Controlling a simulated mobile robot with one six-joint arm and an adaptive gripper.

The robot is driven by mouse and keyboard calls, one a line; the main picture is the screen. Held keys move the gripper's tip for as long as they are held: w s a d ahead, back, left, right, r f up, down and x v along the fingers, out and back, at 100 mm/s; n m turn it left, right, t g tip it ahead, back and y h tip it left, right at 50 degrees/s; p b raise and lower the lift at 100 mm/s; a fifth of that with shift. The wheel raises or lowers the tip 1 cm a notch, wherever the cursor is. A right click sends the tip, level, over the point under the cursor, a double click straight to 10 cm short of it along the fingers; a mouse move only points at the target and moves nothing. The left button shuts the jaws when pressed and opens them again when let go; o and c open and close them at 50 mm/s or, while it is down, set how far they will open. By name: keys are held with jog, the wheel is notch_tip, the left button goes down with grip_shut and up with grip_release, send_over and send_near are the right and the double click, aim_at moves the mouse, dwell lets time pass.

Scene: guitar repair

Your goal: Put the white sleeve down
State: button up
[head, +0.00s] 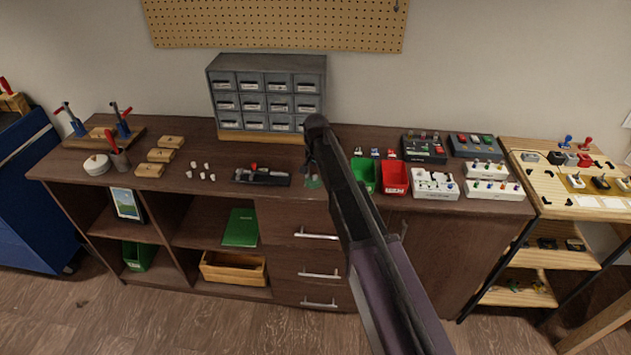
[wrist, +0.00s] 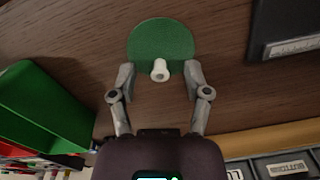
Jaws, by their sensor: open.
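The white sleeve (wrist: 160,71) is at the near edge of a round green pad (wrist: 160,38) in the wrist view. It seems to stand upright on the pad. My gripper (wrist: 159,68) is open, with one fingertip on each side of the sleeve and a visible gap on both sides. In the head view my arm covers the sleeve and most of my gripper; part of the green pad (head: 313,182) shows beside the arm. Several similar small white pieces (head: 200,172) stand apart on the dark wood top to the left.
A black device (head: 262,177) lies left of the pad. Green (head: 364,175) and red (head: 394,177) bins stand to its right. The grey drawer cabinet (head: 267,93) stands behind.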

aim_at(315, 176)
dwell(0.5)
jog(key=c, duration=0.8)
jog(key=shift+r, duration=0.2)
jog(key=shift+c, duration=0.2)
notch_tip(315, 176, up, 4)
jog(key=p, duration=0.4)
jog(key=shift+f, duration=0.15)
jog(key=s+d+p, duration=0.1)
jog(key=s+d, duration=0.3)
jog(key=s, duration=1.1)
jog(key=shift+s+d+r, duration=0.15)
jog(key=shift+s+r, duration=0.05)
jog(key=shift+r, duration=0.25)
